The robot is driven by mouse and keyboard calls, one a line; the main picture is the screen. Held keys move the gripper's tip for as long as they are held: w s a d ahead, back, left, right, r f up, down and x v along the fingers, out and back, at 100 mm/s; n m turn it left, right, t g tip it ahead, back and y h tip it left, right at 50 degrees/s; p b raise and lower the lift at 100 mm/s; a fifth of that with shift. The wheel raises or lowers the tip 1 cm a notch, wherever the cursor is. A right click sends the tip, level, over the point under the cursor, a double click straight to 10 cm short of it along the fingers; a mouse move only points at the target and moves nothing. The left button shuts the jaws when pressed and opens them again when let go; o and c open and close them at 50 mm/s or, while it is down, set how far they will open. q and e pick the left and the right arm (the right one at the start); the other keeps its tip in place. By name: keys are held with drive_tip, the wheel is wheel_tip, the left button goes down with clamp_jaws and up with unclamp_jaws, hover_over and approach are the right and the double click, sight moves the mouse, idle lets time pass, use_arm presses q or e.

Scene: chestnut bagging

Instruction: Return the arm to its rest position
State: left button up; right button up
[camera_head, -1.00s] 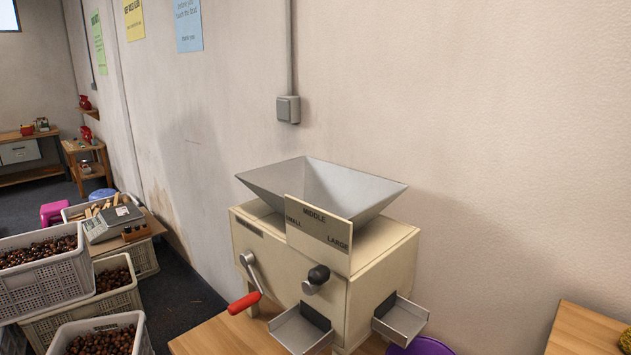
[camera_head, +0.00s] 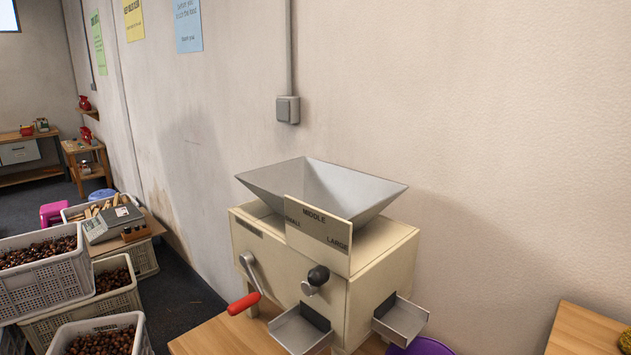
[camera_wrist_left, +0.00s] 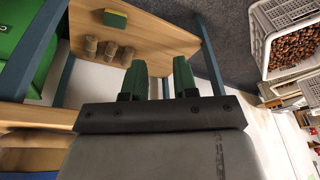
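Neither arm shows in the head view. In the left wrist view my left gripper (camera_wrist_left: 160,82) has its two dark green fingers apart, with a clear gap and nothing between them. Beyond its fingers is a wooden shelf (camera_wrist_left: 165,38) with a green and yellow sponge (camera_wrist_left: 115,18) and several small brown cylindrical objects (camera_wrist_left: 108,48) on it. My right gripper is in neither view.
A sorting machine (camera_head: 320,260) with a hopper, a red-handled crank and two chutes stands on a wooden table (camera_head: 220,335). White crates of chestnuts (camera_head: 45,285) stand at left, near a scale (camera_head: 112,222). A purple container (camera_head: 422,346) is below the right chute.

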use_arm(q)
wheel_tip(320, 180, down, 12)
drive_tip(key=s, duration=0.2)
drive_tip(key=s+a+f+g, duration=0.2)
drive_tip(key=s+a+f, duration=0.1)
drive_tip(key=s+f, duration=1.3)
wheel_tip(320, 180, down, 2)
drive_tip(key=shift+f, duration=0.1)
drive_tip(key=shift+s, duration=0.1)
